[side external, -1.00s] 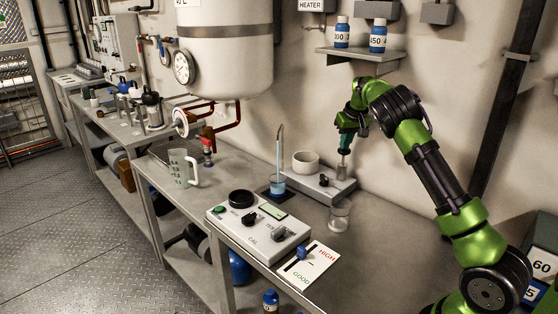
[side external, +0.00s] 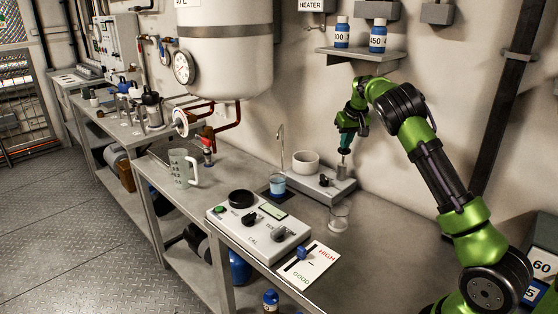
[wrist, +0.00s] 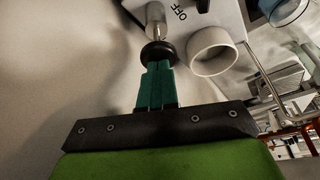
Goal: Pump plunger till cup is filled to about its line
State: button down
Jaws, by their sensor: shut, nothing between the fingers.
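A clear cup (side external: 277,186) with blue liquid stands under the thin curved spout (side external: 281,142). The liquid fills much of the cup, but I cannot make out its line. The cup also shows in part at the top right of the wrist view (wrist: 288,10).
A white bowl (side external: 305,161) sits by the pump. An empty clear beaker (side external: 339,218) stands in front. A grey control box (side external: 258,232) and a HIGH/GOOD card (side external: 309,265) lie nearer. A frosted jug (side external: 183,168) is at left. The bench at right is clear.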

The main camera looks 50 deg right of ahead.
jog(key=shift+r, duration=2.3)
jog(key=shift+d, duration=0.1)
jog(key=s+a+r+t+y, duration=0.1)
jog(key=s+a, duration=0.7)
jog(key=a, duration=0.4)
jog(key=s+a+r+n+t+y, duration=0.1)
jog(key=s+a+r, duration=0.1)
jog(key=s+a, duration=0.7)
jog(key=s+a+r+n+t+y, duration=0.1)
jog(key=s+a+y, duration=0.1)
jog(key=s+a, duration=0.6)
jog(key=a, duration=0.7)
jog(key=shift+s+a+r+t, duration=0.15)
jog(key=shift+s+t, duration=0.15)
jog(key=shift+t, duration=0.1)
jog(key=shift+w, duration=0.1)
